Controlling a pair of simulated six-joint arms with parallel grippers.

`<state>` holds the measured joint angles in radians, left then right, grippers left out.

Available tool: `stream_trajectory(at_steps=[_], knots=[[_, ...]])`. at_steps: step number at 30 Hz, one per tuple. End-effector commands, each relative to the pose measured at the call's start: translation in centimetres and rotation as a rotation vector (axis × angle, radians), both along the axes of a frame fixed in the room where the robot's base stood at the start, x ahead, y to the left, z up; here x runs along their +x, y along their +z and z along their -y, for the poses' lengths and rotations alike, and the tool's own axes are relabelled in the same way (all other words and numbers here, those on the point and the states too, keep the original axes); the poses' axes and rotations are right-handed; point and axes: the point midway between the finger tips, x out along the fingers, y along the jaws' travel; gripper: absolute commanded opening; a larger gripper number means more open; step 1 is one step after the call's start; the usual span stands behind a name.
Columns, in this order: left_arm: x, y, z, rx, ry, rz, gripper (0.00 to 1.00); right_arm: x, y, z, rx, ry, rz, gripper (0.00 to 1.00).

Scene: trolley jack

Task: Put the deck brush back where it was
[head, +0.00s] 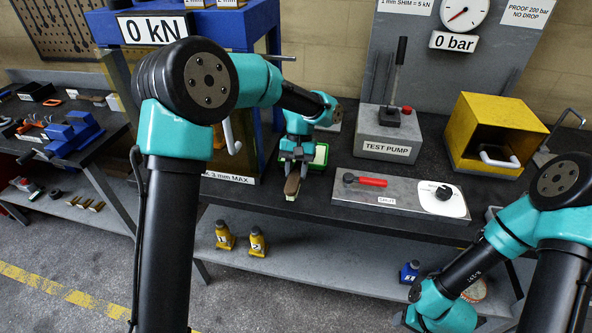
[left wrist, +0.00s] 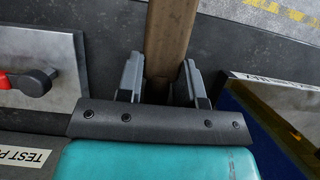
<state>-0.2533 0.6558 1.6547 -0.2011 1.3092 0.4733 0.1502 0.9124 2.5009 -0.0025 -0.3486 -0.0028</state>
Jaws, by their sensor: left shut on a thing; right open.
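My left gripper (head: 296,164) is shut on the deck brush (head: 292,186), a brown wooden piece with a pale lower edge. It points toward the front edge of the bench, and I cannot tell whether it touches the top. In the left wrist view the brush's brown wood (left wrist: 170,35) lies between the two grey fingers (left wrist: 160,82) and runs out of the top of the picture. A green-rimmed pale tray (head: 321,155) is just behind and right of the left gripper, partly hidden by it. My right arm reaches down at the lower right, but its fingers are not in view.
A grey plate with a red lever (head: 372,181) and black knob lies to the right, before the test pump (head: 388,135). A yellow box (head: 492,132) stands further right. The blue press frame (head: 270,110) is to the left. Small yellow jacks (head: 257,242) stand on the lower shelf.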

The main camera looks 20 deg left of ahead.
Motion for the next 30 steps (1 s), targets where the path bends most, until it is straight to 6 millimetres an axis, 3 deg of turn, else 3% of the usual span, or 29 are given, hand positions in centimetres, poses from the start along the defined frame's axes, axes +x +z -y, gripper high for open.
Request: stream_trajectory(at_steps=[4, 9, 22, 30], knots=[[2.7, -0.3, -0.8, 0.001, 0.002, 0.001, 0.12, 0.0, 0.0, 0.0, 0.0, 0.0, 0.0, 0.51], [4.0, -0.4, -1.1, 0.0, -0.001, 0.001, 0.12, 0.0, 0.0, 0.0, 0.0, 0.0, 0.0, 0.51], [4.8, -0.5, -1.4, 0.0, 0.001, 0.001, 0.12, 0.0, 0.0, 0.0, 0.0, 0.0, 0.0, 0.51], [4.6, -3.8, -1.3, 0.0, 0.0, 0.0, 0.12, 0.0, 0.0, 0.0, 0.0, 0.0, 0.0, 0.51]])
